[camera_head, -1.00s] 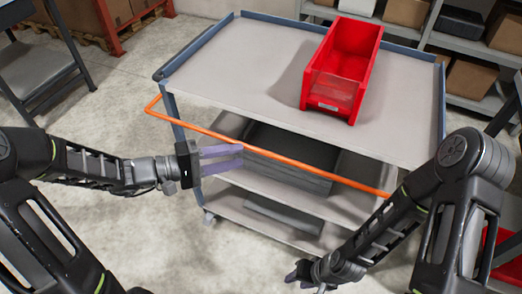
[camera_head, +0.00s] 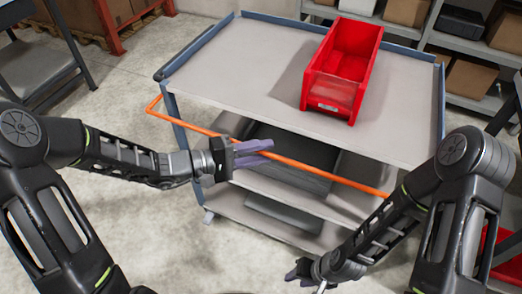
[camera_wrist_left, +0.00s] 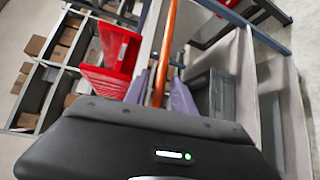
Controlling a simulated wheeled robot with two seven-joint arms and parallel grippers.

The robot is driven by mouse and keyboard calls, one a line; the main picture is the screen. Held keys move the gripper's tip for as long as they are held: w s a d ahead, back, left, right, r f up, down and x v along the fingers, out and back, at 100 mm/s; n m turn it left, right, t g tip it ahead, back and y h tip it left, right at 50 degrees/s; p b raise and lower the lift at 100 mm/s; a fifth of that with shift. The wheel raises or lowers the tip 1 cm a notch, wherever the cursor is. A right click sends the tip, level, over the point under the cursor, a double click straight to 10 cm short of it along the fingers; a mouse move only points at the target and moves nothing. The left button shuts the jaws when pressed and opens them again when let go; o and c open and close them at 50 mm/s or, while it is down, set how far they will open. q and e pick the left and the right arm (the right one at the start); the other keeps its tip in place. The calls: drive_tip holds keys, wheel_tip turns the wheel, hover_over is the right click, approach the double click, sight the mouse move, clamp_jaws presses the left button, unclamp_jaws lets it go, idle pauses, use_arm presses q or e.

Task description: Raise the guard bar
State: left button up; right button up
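The guard bar (camera_head: 330,178) is an orange rod across the front of a grey cart, below its top shelf and above the lower shelves. My left gripper (camera_head: 268,152) is at the bar's middle, its purple fingers pointing right in the head view and overlapping the bar. In the left wrist view the fingers of my left gripper (camera_wrist_left: 160,95) stand apart, with the orange bar (camera_wrist_left: 167,45) lined up between them. Whether they touch it is unclear. My right gripper (camera_head: 294,276) is low near the bottom edge, away from the bar; its fingers are too small to judge.
The cart's top shelf (camera_head: 240,80) carries a red bin (camera_head: 345,65) and is otherwise clear. A dark grey box (camera_head: 290,150) sits on a lower shelf behind the bar. Storage shelving with cardboard boxes (camera_head: 470,80) stands behind at right. Open floor lies at left.

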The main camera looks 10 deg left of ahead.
use_arm(q)
clamp_jaws()
idle(1.2)
